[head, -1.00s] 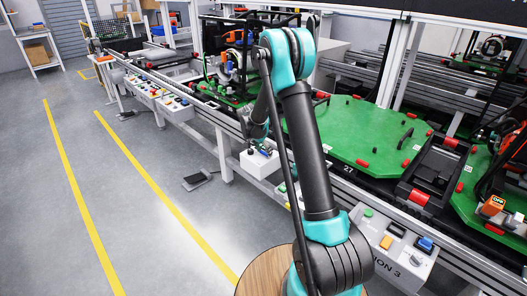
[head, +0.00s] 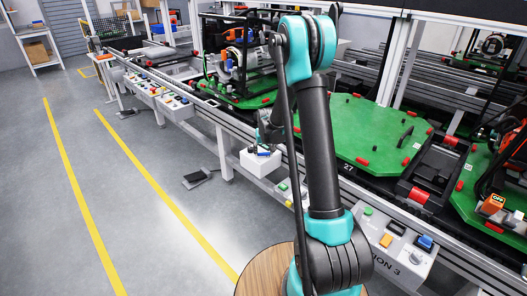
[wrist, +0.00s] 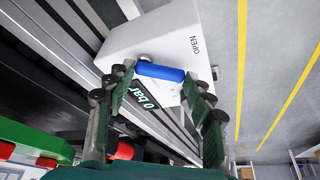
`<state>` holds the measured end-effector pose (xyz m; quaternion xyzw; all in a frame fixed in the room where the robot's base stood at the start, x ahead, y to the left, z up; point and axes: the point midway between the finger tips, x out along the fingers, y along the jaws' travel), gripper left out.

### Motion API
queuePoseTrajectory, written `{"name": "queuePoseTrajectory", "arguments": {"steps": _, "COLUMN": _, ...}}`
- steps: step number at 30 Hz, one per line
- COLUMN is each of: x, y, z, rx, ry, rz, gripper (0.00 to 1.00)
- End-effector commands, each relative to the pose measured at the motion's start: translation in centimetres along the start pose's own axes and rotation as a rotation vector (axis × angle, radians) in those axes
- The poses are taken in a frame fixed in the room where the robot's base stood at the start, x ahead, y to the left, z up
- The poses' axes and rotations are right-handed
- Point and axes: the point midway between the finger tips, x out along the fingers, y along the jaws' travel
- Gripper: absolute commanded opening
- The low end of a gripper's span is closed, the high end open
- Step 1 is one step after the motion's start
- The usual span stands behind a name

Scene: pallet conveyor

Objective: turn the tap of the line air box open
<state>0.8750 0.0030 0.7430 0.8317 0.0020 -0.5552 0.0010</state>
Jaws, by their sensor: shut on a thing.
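The line air box is a small white box (head: 253,164) on the front rail of the conveyor, left of my arm in the head view. The same white box (wrist: 150,42) fills the upper middle of the wrist view, with the word OPEN on its face and a dark "0 bar" display. Its tap has a blue handle (wrist: 162,72), lying crosswise between my fingertips; it also shows small in the head view (head: 264,153). My gripper (wrist: 161,78) is shut on the blue handle, with one finger at each end. The arm partly hides the gripper in the head view.
The conveyor carries green pallets (head: 352,132) behind my arm. A Station 3 control panel (head: 402,250) is at the lower right. A black foot pedal (head: 196,179) lies on the floor. The grey floor between the yellow lines is free.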

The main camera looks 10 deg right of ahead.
Motion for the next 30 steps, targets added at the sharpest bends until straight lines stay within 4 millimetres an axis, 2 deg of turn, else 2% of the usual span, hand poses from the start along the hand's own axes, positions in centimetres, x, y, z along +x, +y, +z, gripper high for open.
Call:
{"name": "queuePoseTrajectory", "arguments": {"steps": 15, "x": -0.31, "y": 0.72, "z": 0.76, "rx": -0.410, "ry": -0.001, "rz": -0.172, "gripper": 0.24}}
{"name": "queuePoseTrajectory", "arguments": {"steps": 30, "x": -0.40, "y": 1.01, "z": 1.03, "rx": -0.583, "ry": -0.003, "rz": -0.242, "gripper": 0.24}}
